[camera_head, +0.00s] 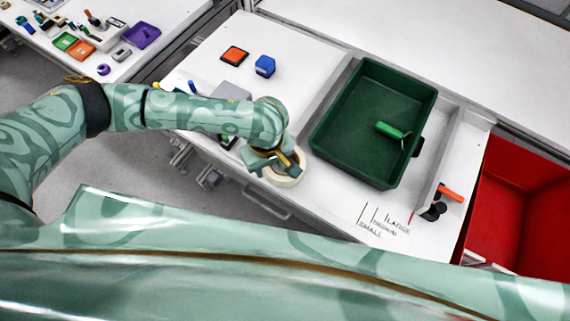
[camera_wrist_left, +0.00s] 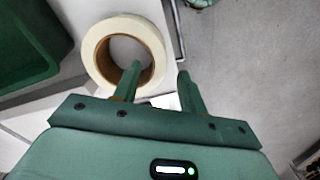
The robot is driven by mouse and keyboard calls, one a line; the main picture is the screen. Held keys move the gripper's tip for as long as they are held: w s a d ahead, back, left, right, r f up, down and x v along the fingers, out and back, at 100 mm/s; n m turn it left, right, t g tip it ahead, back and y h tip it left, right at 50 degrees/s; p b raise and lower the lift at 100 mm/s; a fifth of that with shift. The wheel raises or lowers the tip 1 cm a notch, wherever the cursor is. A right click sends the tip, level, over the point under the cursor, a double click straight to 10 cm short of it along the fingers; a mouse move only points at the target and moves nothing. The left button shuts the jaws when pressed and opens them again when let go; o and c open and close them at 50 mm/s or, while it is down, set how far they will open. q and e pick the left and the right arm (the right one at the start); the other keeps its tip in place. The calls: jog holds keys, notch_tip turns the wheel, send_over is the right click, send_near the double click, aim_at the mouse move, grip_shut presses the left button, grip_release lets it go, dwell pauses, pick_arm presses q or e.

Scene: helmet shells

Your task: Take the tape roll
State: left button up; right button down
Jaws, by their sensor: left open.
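The tape roll (camera_wrist_left: 94,50) is cream with a brown core and lies flat near the front edge of the white table. In the head view its cream side (camera_head: 290,181) shows partly under my left gripper (camera_head: 277,165). In the left wrist view my left gripper (camera_wrist_left: 157,80) is open. One finger overlaps the roll's hole and the other is outside its rim, so the ring's wall lies between them. I cannot tell whether the fingers touch it. My right gripper is not in view.
A green tray (camera_head: 335,155) holding a green-handled tool (camera_head: 392,131) stands right of the roll. An orange block (camera_head: 234,55) and a blue block (camera_head: 265,66) lie farther back. A red bin (camera_head: 515,215) is at the right. The table's front edge is close to the roll.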

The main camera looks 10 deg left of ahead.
aim_at(270, 171)
pick_arm(q)
notch_tip(270, 171, down, 5)
jog(key=b, duration=0.2)
jog(key=shift+b, duration=0.3)
jog(key=shift+r, duration=0.2)
jog(key=shift+c, duration=0.3)
grip_shut()
jog(key=shift+r, duration=0.15)
